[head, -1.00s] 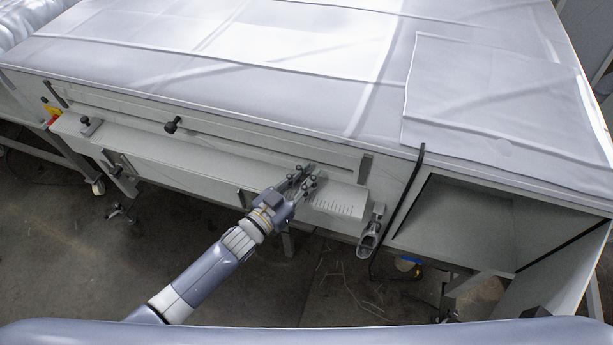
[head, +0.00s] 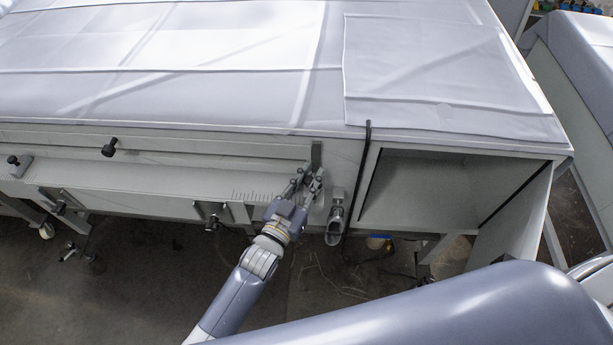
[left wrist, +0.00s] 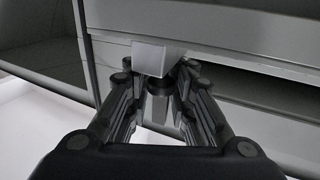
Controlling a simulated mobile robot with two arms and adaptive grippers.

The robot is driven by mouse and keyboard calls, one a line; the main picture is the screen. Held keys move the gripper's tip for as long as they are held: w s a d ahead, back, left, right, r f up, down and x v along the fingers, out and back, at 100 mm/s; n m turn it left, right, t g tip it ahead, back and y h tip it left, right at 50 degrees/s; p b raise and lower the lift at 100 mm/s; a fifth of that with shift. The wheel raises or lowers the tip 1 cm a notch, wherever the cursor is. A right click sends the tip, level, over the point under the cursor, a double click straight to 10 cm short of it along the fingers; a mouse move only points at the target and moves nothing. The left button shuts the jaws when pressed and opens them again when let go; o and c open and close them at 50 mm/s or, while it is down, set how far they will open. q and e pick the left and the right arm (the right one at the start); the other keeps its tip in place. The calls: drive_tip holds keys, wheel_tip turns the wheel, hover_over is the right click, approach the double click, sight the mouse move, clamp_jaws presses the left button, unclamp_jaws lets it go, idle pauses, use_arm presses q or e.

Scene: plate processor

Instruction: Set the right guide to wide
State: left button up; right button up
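The right guide is mostly hidden behind my left gripper (head: 308,178) in the head view, at the right end of the pale rail, just right of the engraved scale (head: 257,196). In the left wrist view the guide shows as a pale block (left wrist: 160,57) with a dark knob (left wrist: 158,106) below it. The fingers of my left gripper stand on both sides of this knob and appear closed on it. The left guide (head: 20,168), with its own dark knob, sits at the far left of the rail. My right gripper is out of view.
A metal holder (head: 335,222) and a black cable (head: 362,165) are close to the right of my left gripper. An open compartment (head: 430,195) lies beyond them. Another dark knob (head: 109,147) sits on the upper strip.

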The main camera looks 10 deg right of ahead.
use_arm(q)
drive_tip(key=o, duration=0.3)
drive_tip(key=shift+s+d+f, duration=0.1)
drive_tip(key=shift+s+f, duration=0.15)
drive_tip(key=shift+s, duration=0.1)
drive_tip(key=shift+r, duration=0.1)
drive_tip(key=shift+w, duration=0.1)
drive_tip(key=shift+a, duration=0.2)
drive_tip(key=v, duration=1.2)
drive_tip(key=shift+r, duration=0.1)
